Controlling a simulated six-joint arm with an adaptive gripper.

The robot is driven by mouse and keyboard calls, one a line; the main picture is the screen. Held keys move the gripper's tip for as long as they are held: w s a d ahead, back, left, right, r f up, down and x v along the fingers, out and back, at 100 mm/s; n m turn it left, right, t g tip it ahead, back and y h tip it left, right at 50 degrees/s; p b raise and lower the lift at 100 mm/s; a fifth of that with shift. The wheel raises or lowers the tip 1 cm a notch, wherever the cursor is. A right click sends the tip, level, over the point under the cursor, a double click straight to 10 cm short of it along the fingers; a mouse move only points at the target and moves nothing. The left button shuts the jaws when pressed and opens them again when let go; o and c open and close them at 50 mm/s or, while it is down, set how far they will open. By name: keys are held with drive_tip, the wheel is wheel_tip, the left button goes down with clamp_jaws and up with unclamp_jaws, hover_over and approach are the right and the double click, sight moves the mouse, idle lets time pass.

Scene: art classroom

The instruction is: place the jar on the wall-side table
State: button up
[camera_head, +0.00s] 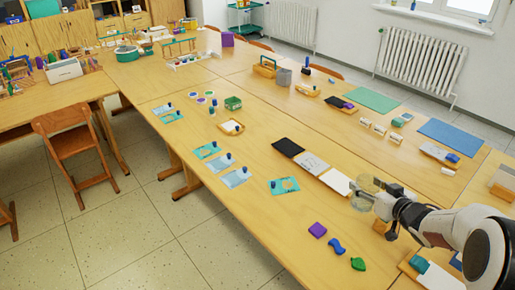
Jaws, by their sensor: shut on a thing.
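A clear glass jar (362,193) is at the tip of my gripper (376,196), at the right of the picture. My gripper is shut on the jar and reaches in from the lower right. The jar appears beside the white sheet, over the near row of tables (285,215); I cannot tell its height above the top. The row of tables on the radiator side (345,128) lies behind it, carrying mats and small items. The fingers are small and partly overlap the see-through jar.
Black, grey and white panels (312,163) lie left of the jar. A green mat (371,99) and blue mat (450,137) lie toward the radiator (421,62).

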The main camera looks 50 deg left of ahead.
sight(360, 206)
idle(0.3)
drive_tip(key=shift+f, duration=3.1)
drive_tip(key=shift+f, duration=0.1)
drive_tip(key=shift+f, duration=1.75)
drive_tip(key=shift+f, duration=0.2)
drive_tip(key=o, duration=1.6)
drive_tip(key=shift+r, duration=0.2)
drive_tip(key=shift+v, duration=6)
